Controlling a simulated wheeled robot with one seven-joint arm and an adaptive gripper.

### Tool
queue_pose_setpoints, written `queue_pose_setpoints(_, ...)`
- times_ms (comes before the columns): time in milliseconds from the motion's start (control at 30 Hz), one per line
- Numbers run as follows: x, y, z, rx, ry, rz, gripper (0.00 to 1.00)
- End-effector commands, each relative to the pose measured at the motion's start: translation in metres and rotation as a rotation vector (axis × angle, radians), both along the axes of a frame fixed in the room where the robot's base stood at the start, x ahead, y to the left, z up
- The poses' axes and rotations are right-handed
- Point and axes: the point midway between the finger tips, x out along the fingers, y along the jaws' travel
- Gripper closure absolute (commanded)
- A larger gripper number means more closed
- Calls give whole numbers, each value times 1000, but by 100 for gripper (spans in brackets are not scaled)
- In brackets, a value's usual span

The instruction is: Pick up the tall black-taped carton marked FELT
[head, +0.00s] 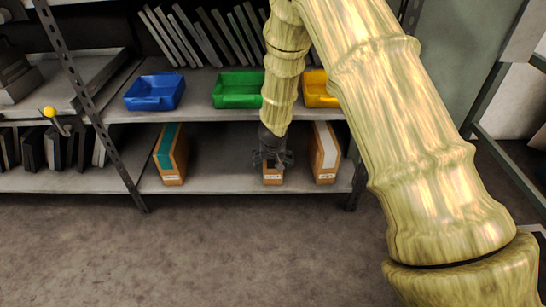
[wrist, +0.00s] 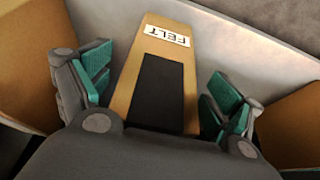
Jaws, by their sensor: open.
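The tall carton marked FELT (wrist: 160,60) is tan with a black tape band and a white label, seen in the wrist view between my fingers. In the head view the lower part of this carton (head: 272,178) shows on the lower shelf, mostly hidden behind my gripper (head: 271,160). My gripper, also in the wrist view (wrist: 155,95), is open, with one green-padded finger on each side of the carton. A gap shows between the carton and each finger pad.
A teal-taped carton (head: 170,154) stands to the left on the lower shelf (head: 220,180), and a white-taped carton (head: 325,152) stands close on the right. Blue (head: 155,92), green (head: 237,90) and yellow (head: 318,90) bins sit on the shelf above. The floor in front is clear.

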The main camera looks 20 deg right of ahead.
Motion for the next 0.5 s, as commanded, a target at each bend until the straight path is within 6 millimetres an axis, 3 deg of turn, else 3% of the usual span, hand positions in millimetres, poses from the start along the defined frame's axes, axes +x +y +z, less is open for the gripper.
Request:
queue_pose_setpoints(367, 4, -1, -6, 1, -1, 0, 8)
queue_pose_setpoints(500, 3, -1, -6, 0, -1, 0, 30)
